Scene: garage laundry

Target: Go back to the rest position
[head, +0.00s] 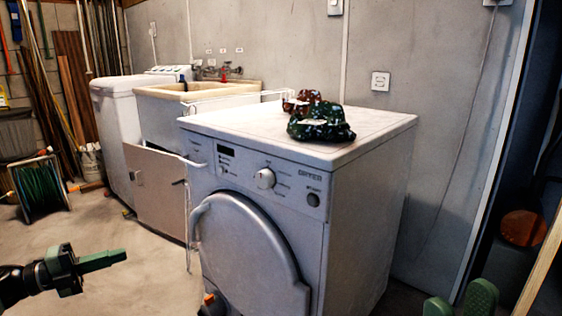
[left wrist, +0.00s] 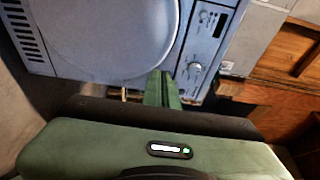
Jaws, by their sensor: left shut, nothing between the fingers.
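My left gripper (head: 122,257) is low at the left in the head view, over the floor and left of the dryer. Its green fingers are together with nothing between them. In the left wrist view the shut fingers (left wrist: 162,88) show in front of the dryer's face. My right gripper (head: 459,299) shows only at the bottom right edge of the head view, right of the dryer. Its two green fingertips stand apart with nothing seen between them; the rest is cut off.
A white dryer (head: 370,215) with a shut round door stands in the middle. Dark patterned cloth items (head: 320,124) lie on its top. A sink (head: 160,115) and a white washer (head: 115,110) stand behind left. A green hose reel (head: 38,185) is at far left.

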